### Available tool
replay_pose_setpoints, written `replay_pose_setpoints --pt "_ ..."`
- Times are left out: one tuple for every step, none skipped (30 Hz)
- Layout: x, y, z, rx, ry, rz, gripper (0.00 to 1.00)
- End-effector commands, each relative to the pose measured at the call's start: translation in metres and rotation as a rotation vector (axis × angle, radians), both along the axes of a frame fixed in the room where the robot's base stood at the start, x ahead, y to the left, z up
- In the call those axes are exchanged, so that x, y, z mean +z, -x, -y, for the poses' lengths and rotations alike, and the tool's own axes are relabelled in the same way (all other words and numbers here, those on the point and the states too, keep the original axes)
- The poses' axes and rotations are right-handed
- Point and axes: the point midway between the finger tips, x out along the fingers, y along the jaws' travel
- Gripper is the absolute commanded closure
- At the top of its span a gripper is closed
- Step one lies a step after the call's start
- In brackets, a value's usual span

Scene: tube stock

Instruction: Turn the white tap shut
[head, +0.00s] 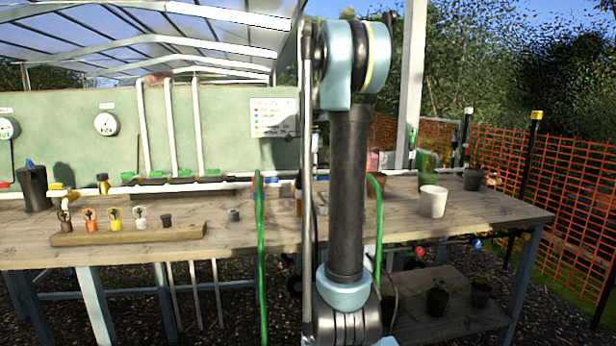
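I cannot make out a white tap for certain. A small white-topped piece (140,214) stands on a wooden strip on the bench, and I cannot tell whether it is a tap. A red knob (420,251) and a blue knob (476,243) show below the bench's right half, with pipework partly hidden. My arm (347,190) stands upright in front of the bench and hides part of it. My gripper is not in view.
A long wooden bench (520,212) crosses the view. The wooden strip (130,235) also holds brown, orange and yellow pieces. A white cup (433,202) stands at right. Green upright hoses (260,230) rise at the bench front. Potted plants (438,298) stand on a lower shelf.

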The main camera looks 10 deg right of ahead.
Motion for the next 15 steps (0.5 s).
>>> replay_pose_setpoints --pt "0.0 0.0 0.0 0.0 0.0 0.0 0.65" --pt "0.0 0.0 0.0 0.0 0.0 0.0 0.65" --pt "0.001 0.0 0.0 0.0 0.001 0.0 0.65" --pt "0.003 0.0 0.0 0.0 0.001 -0.001 0.65" --pt "0.004 0.0 0.0 0.0 0.001 -0.001 0.65" --pt "0.008 0.0 0.001 0.0 0.001 -0.001 0.65" --pt "0.011 0.0 0.001 0.0 0.001 -0.001 0.65" --pt "0.015 0.0 0.001 0.0 0.001 -0.001 0.65" --pt "0.02 0.0 0.0 0.0 0.001 -0.001 0.65" --pt "0.025 0.0 0.0 0.0 0.001 -0.001 0.65" --pt "0.031 0.0 0.0 0.0 0.001 -0.001 0.65" --pt "0.038 0.0 0.0 0.0 0.001 -0.001 0.65" --pt "0.044 0.0 0.0 0.0 0.001 -0.001 0.65" --pt "0.049 0.0 0.0 0.0 0.001 -0.001 0.65" --pt "0.057 0.0 0.0 0.0 0.001 -0.001 0.65"
